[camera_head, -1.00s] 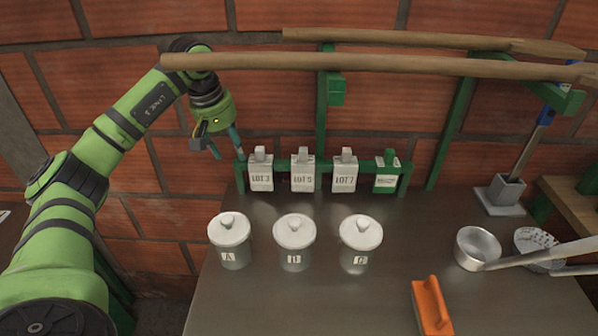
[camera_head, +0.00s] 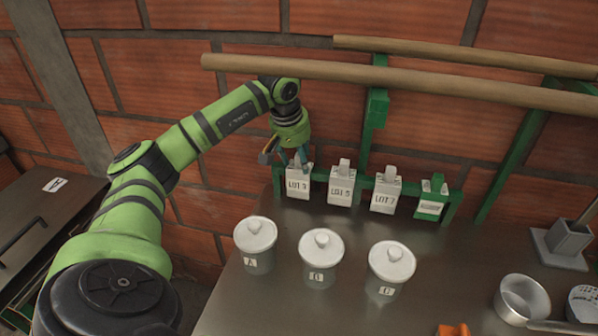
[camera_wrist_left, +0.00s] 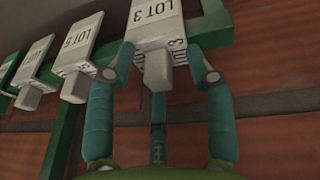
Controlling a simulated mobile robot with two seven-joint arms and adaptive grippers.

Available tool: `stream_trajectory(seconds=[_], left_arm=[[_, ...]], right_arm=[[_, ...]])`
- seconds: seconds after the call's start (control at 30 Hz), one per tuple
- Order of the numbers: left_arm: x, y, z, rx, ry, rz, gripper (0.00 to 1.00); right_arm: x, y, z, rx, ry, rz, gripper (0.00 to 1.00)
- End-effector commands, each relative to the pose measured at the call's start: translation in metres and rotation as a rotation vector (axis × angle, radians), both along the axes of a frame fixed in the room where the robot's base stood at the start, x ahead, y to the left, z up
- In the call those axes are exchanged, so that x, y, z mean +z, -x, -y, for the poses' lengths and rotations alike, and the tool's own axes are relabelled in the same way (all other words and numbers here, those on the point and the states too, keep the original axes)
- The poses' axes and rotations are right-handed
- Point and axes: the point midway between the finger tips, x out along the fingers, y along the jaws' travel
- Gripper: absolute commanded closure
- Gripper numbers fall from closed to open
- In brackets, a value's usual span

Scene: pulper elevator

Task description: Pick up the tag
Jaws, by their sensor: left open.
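A white tag marked LOT 3 (camera_head: 298,187) hangs at the left end of a small green rack (camera_head: 277,180). My left gripper (camera_head: 288,160) is open at the top of the LOT 3 tag. In the left wrist view its fingers stand on either side of the grey knob of the LOT 3 tag (camera_wrist_left: 147,18). I cannot tell whether they touch it. My right gripper is not in view.
Lidded canisters A (camera_head: 256,243), B (camera_head: 321,257) and C (camera_head: 391,268) stand on the metal table in front of the rack. Wooden poles (camera_head: 420,82) run across above it. A metal pot (camera_head: 522,298) is at the right.

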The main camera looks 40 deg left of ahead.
Motion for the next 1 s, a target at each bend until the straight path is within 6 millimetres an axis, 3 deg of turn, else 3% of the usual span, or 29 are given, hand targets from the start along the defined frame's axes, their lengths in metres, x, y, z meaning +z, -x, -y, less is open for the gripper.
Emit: stream_trajectory(seconds=[0.07, 0.1, 0.2, 0.67, 1.0], left_arm=[[0.000, 0.000, 0.000, 0.000, 0.001, 0.001, 0.51], [0.000, 0.000, 0.000, 0.000, 0.001, 0.001, 0.67], [0.000, 0.000, 0.000, 0.000, 0.001, 0.001, 1.00], [0.003, 0.000, 0.000, -0.001, 0.002, 0.000, 1.00], [0.035, 0.005, -0.004, 0.002, -0.001, 0.001, 1.00]], right_arm=[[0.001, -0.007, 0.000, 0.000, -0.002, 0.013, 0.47], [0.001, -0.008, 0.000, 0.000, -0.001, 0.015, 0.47], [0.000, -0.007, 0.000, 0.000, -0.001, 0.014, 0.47], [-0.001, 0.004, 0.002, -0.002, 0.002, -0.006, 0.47], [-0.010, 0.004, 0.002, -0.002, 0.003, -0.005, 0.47]])
